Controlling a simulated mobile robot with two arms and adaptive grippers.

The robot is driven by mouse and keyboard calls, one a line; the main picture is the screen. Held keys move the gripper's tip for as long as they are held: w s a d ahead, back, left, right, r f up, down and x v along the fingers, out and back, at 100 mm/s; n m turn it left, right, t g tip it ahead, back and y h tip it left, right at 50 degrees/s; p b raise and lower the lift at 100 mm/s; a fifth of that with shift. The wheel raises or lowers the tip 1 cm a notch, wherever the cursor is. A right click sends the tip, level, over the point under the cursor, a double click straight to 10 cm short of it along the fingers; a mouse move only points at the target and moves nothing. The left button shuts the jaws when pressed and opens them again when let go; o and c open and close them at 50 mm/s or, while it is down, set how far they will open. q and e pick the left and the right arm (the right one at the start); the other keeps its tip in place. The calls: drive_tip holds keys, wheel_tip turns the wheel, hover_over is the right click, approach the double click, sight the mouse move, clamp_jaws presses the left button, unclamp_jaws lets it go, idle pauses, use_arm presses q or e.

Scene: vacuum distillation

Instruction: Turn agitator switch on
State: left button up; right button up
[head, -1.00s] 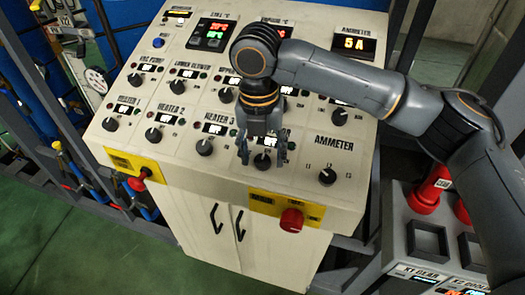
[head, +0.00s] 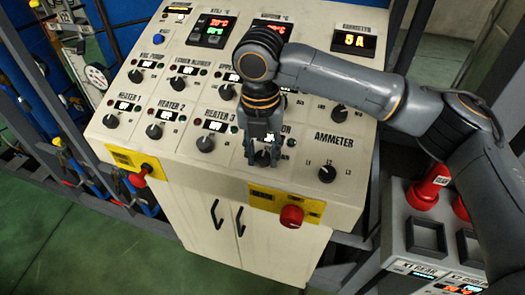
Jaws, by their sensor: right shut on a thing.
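The cream control panel (head: 235,185) has rows of black knobs with small displays. My right gripper (head: 263,160) points down at the front row, its fingers shut on a black knob (head: 263,157) between the Heater 3 and Ammeter knobs. The label above this knob is mostly covered by the gripper; only the ending "OR" shows, which fits the agitator switch. Its display is largely hidden behind the fingers, so its reading cannot be told. My left gripper is not in view.
The Heater 3 knob (head: 205,144) is close on the left and the Ammeter knob (head: 327,174) on the right. A red emergency button (head: 291,216) sits on the panel's front edge. A grey box with red buttons (head: 424,193) stands at right.

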drive_tip(key=shift+d+r+m+y+p, duration=0.15)
drive_tip(key=shift+m+y+p, duration=0.35)
drive_tip(key=shift+m+p, duration=0.6)
drive_tip(key=m+t+y+p, duration=0.1)
drive_tip(key=m+p, duration=0.1)
drive_tip(key=m, duration=0.3)
drive_tip(key=shift+s+m+t+y+p, duration=0.1)
drive_tip(key=shift+m+t+y+p, duration=0.2)
drive_tip(key=shift+m+p, duration=0.1)
drive_tip(key=shift+m+t+y, duration=0.3)
drive_tip(key=shift+m+t, duration=0.2)
drive_tip(key=shift+m, duration=0.9)
drive_tip(key=o, duration=1.2)
drive_tip(key=shift+c, duration=0.2)
